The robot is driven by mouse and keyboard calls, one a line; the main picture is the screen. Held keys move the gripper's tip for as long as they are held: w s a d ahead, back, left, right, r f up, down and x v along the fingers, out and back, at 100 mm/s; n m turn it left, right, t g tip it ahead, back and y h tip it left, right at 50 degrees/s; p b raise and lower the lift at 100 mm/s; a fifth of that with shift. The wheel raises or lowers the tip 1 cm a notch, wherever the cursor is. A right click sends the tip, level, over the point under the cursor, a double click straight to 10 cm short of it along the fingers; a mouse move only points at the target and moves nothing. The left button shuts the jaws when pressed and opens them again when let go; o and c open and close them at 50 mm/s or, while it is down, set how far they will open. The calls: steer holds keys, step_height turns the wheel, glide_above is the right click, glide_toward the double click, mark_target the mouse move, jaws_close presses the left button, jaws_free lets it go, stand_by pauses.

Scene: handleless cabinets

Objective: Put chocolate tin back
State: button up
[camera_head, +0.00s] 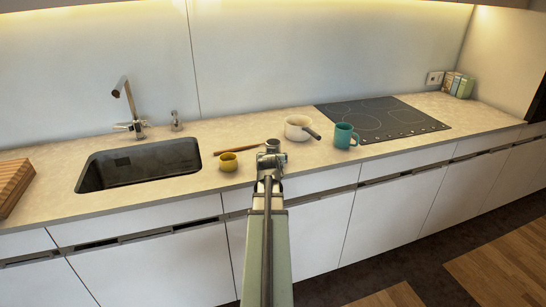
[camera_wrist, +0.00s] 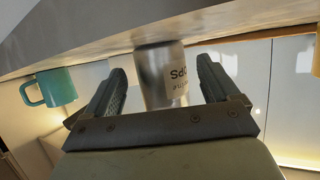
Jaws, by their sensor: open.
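A small silver tin (camera_head: 272,145) stands on the worktop near its front edge, just beyond the end of my gripper (camera_head: 270,160). My gripper is open and holds nothing. I cannot tell whether this is the chocolate tin.
On the worktop (camera_head: 100,230), a yellow cup (camera_head: 228,162) and a wooden stick (camera_head: 238,148) are left of the tin. A white saucepan (camera_head: 298,127) and teal mug (camera_head: 344,136) are right. The sink (camera_head: 140,165) and hob (camera_head: 380,118) lie farther out. White cabinet fronts (camera_head: 390,215) are closed.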

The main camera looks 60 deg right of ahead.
steer(key=v, duration=0.5)
